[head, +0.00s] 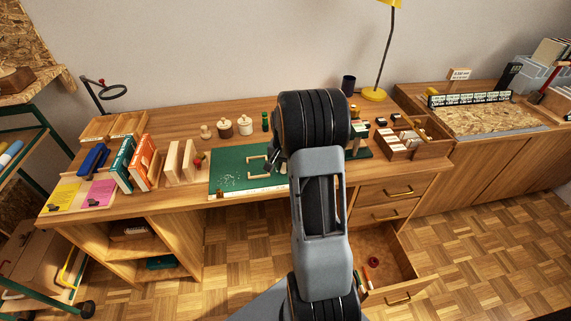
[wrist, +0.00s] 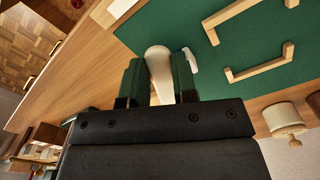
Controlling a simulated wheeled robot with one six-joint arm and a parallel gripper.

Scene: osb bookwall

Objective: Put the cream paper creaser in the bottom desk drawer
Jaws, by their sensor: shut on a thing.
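The cream paper creaser (wrist: 159,62) shows in the wrist view as a pale, rounded piece between the two green fingers of my gripper (wrist: 160,82). My gripper is shut on it, over the desk near the edge of the green cutting mat (wrist: 165,27). The mat also shows in the head view (head: 228,174), where my arm hides the gripper and the creaser. The bottom desk drawer (head: 408,272) is pulled open at the lower right of the head view. Inside it are a dark red round thing, a red stick and something pale.
A small white curved thing (wrist: 190,60) lies beside the creaser. Wooden frame pieces (wrist: 262,62) lie on the mat. Upright books (head: 140,162), lidded jars (head: 245,125) and a divided wooden box (head: 405,142) stand on the desk.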

